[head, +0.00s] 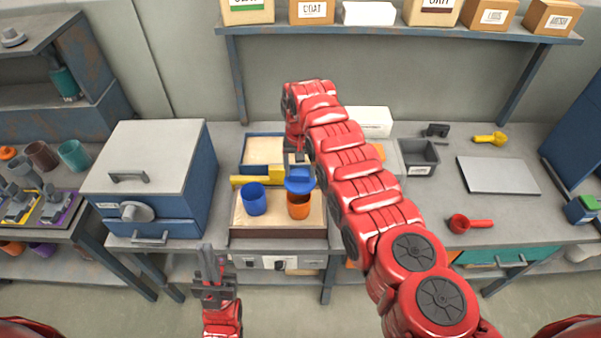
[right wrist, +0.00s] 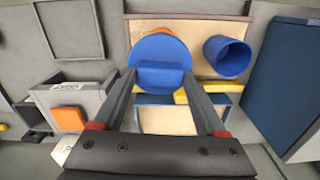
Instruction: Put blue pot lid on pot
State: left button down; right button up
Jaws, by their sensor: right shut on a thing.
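The blue lid (head: 299,182) is a round disc with a raised bar handle. My right gripper (head: 298,162) is shut on that handle. In the right wrist view the lid (right wrist: 158,50) sits between the fingertips (right wrist: 159,74). An orange pot (head: 299,207) stands directly under the lid; only a sliver of orange shows past the lid in the wrist view. I cannot tell whether lid and pot touch. A blue open pot (head: 254,200) stands upright just left of it, empty of any lid. My left gripper (head: 212,270) is low in front of the bench, holding nothing visible.
Both pots stand on a pale-topped heating station (head: 278,222) with a yellow bar (head: 250,178) behind them. A blue-grey oven box (head: 150,165) is close on the left. A grey bin (head: 419,157), grey plate (head: 497,175) and red tool (head: 468,223) lie to the right.

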aim_at(299, 183)
jog(key=f+b, duration=0.3)
jog(key=f, duration=0.1)
jog(key=shift+s+a, duration=0.1)
jog(key=shift+a, duration=0.2)
jog(key=shift+d+f+b, duration=0.15)
jog(key=shift+f+b, duration=0.4)
jog(key=shift+f, duration=0.05)
jog(key=shift+r, duration=0.1)
jog(key=shift+f+b, duration=0.4)
jog(key=shift+f, duration=0.25)
dwell(0.8)
jog(key=o, duration=1.1)
jog(key=shift+r, duration=0.15)
